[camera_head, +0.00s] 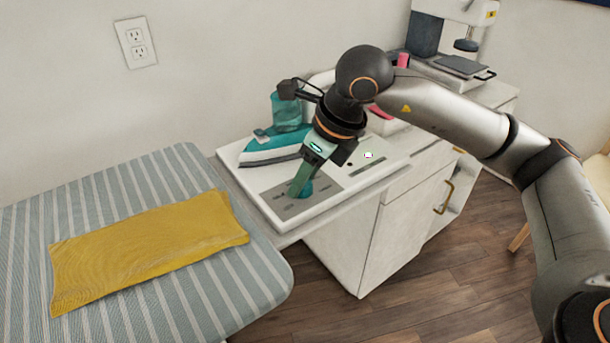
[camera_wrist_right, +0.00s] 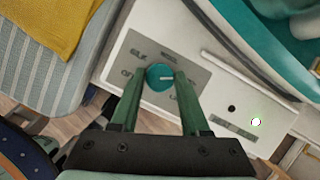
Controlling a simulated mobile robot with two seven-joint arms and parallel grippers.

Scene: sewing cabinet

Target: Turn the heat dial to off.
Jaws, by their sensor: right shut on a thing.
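The heat dial is a teal round knob (camera_wrist_right: 160,77) with a pale pointer line, set on a grey labelled plate (camera_wrist_right: 185,60). In the head view the dial (camera_head: 306,190) shows partly, beside the fingertips on the same grey plate (camera_head: 330,187). My right gripper (camera_head: 299,188) reaches down to the dial. In the wrist view its two green fingers (camera_wrist_right: 160,80) stand on either side of the knob, shut on it. The pointer line points to the right in that view. Some labels are partly hidden by the fingers. My left gripper is not in view.
A teal iron (camera_head: 275,147) rests on the white panel (camera_head: 262,178) behind the gripper. A striped ironing board (camera_head: 180,170) with a folded yellow cloth (camera_head: 150,250) lies left. A lit white spot (camera_head: 368,155) sits on the panel at right.

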